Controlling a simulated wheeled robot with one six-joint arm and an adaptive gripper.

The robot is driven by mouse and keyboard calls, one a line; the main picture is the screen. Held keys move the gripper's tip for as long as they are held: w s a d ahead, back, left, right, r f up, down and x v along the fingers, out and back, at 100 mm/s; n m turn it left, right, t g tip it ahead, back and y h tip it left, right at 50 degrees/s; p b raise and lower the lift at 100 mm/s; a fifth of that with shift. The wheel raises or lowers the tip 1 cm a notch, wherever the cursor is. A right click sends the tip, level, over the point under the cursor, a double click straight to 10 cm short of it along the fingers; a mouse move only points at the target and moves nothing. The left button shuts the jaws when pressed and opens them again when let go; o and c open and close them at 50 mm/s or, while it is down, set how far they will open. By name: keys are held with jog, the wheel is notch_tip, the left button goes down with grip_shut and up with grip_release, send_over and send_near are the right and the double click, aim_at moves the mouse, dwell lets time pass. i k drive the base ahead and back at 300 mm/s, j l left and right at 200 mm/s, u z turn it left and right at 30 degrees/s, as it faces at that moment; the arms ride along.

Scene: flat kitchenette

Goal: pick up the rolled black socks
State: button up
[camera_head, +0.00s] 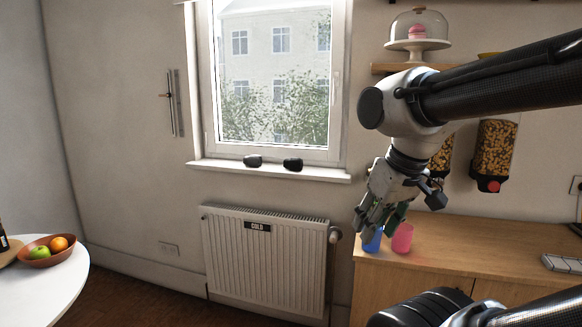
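Two dark, rounded bundles lie on the white windowsill (200,167), a left one (252,161) and a right one (292,164). They look like rolled black socks, but at this size I cannot tell them apart or be sure of the material. My gripper (376,230) hangs pointing down, to the right of the sill and lower than it, in front of the wooden counter's left end. Its fingers look spread apart, with nothing seen held between them. It is clear of both bundles and partly covers a blue cup (373,242).
A pink cup (402,238) stands on the wooden counter (470,249) beside the blue one. A radiator (265,265) is under the window. A white round table (50,292) with a fruit bowl (38,258) is at left. Food dispensers (494,150) hang at right.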

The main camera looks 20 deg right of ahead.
aim_at(295, 164)
jog(key=i+j, duration=0.1)
jog(key=i, duration=0.55)
jog(key=i+j, duration=0.1)
jog(key=i, duration=0.5)
jog(key=i+j, duration=0.15)
jog(key=i, duration=0.5)
jog(key=i+z, duration=0.25)
jog(key=z, duration=0.2)
jog(key=i+j+z, duration=0.2)
jog(key=z, duration=0.25)
jog(key=i+j+z, duration=0.2)
jog(key=z, duration=0.25)
